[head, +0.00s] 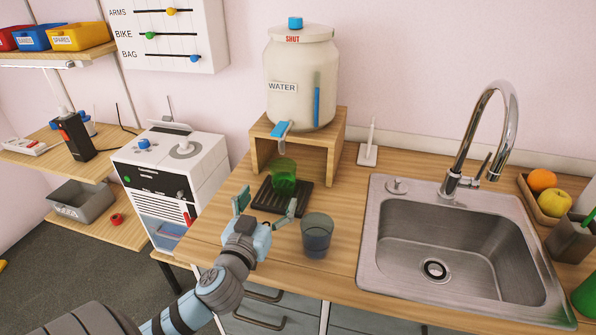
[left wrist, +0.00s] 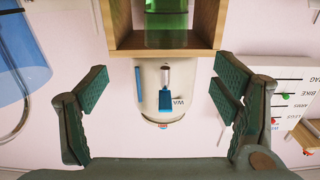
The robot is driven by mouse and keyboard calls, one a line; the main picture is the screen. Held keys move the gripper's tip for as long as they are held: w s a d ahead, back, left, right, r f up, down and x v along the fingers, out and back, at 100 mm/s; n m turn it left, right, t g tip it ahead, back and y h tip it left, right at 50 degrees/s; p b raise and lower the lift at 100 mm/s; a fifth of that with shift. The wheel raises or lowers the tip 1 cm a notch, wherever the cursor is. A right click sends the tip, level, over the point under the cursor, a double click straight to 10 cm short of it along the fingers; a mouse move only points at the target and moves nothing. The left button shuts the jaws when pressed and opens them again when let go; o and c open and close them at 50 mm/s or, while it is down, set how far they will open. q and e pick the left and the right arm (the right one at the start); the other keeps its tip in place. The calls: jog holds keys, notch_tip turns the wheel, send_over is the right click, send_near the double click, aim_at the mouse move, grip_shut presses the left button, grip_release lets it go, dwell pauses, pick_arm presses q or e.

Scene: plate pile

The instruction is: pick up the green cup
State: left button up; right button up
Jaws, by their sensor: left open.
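The green cup (head: 283,181), see-through, stands upright on a black ridged drip tray (head: 271,199), below the tap of the water dispenser. My left gripper (head: 265,206) is open in front of the cup, its two fingers spread on either side and nothing between them. In the left wrist view, which looks upside down, the green cup (left wrist: 166,22) is at the top middle, beyond the open fingers of the gripper (left wrist: 158,92) and apart from them. My right gripper is not in view.
A grey-blue see-through cup (head: 316,236) stands just right of my left gripper. The cream dispenser (head: 300,85) sits on a wooden stand (head: 335,142) behind the green cup. A steel sink (head: 372,222) lies right. A white machine (head: 155,160) stands left.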

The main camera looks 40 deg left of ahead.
aim_at(287, 159)
pick_arm(q)
jog(key=x, duration=0.4)
jog(key=r+x, duration=0.1)
jog(key=x, duration=0.2)
jog(key=shift+a, duration=0.35)
jog(key=x, duration=0.4)
jog(key=f+x, duration=0.1)
jog(key=x, duration=0.1)
jog(key=shift+a, duration=0.2)
jog(key=shift+r, duration=0.1)
jog(key=shift+c, duration=0.6)
jog(key=c, duration=1.3)
jog(key=shift+c, duration=0.2)
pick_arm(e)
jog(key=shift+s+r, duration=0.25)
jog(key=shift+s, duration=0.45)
pick_arm(q)
jog(key=shift+r+p, duration=0.1)
jog(key=shift+p, duration=0.2)
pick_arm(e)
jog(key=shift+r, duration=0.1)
